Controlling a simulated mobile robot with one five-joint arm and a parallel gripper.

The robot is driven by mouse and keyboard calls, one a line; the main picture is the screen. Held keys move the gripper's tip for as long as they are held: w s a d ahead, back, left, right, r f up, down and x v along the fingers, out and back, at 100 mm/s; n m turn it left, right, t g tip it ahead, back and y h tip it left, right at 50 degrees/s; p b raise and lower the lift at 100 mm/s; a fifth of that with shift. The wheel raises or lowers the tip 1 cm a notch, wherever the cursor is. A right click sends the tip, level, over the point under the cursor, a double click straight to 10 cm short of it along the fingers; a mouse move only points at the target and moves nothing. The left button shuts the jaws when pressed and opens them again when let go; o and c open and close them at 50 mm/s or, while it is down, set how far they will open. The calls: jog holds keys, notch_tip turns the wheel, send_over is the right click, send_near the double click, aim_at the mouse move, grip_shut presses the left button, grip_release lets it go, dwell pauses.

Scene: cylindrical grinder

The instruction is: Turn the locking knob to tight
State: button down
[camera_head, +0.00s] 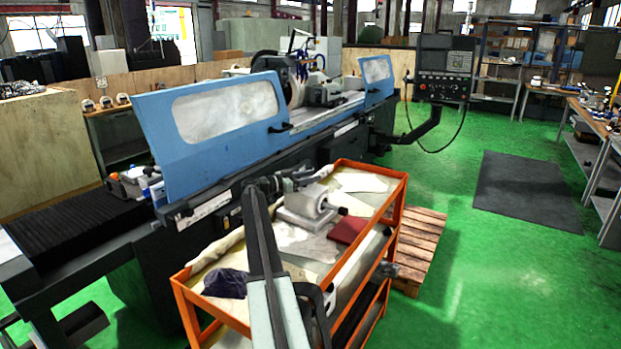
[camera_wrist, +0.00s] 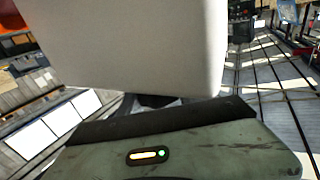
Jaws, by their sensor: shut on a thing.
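A pale grey tailstock-like unit (camera_head: 308,203) sits on the top shelf of the orange cart (camera_head: 398,200), with a dark round end piece at its right. My gripper (camera_head: 303,178) is at the upper side of this unit, reached by my dark arm from the front. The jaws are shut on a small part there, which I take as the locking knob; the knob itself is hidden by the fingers. In the wrist view the pale unit (camera_wrist: 145,45) fills the upper middle, close in front of my gripper (camera_wrist: 155,101). The knob's turn angle cannot be seen.
A blue-doored grinder (camera_head: 220,118) stands right behind the cart. Papers, a dark red pad (camera_head: 347,231) and a dark cloth (camera_head: 226,283) lie on the cart. A wooden pallet (camera_head: 420,240) is at its right.

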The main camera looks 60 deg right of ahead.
jog(key=c, duration=0.8)
grip_release()
jog(key=shift+d, duration=0.1)
jog(key=shift+c, duration=0.2)
jog(key=v, duration=0.8)
jog(key=shift+s, duration=0.1)
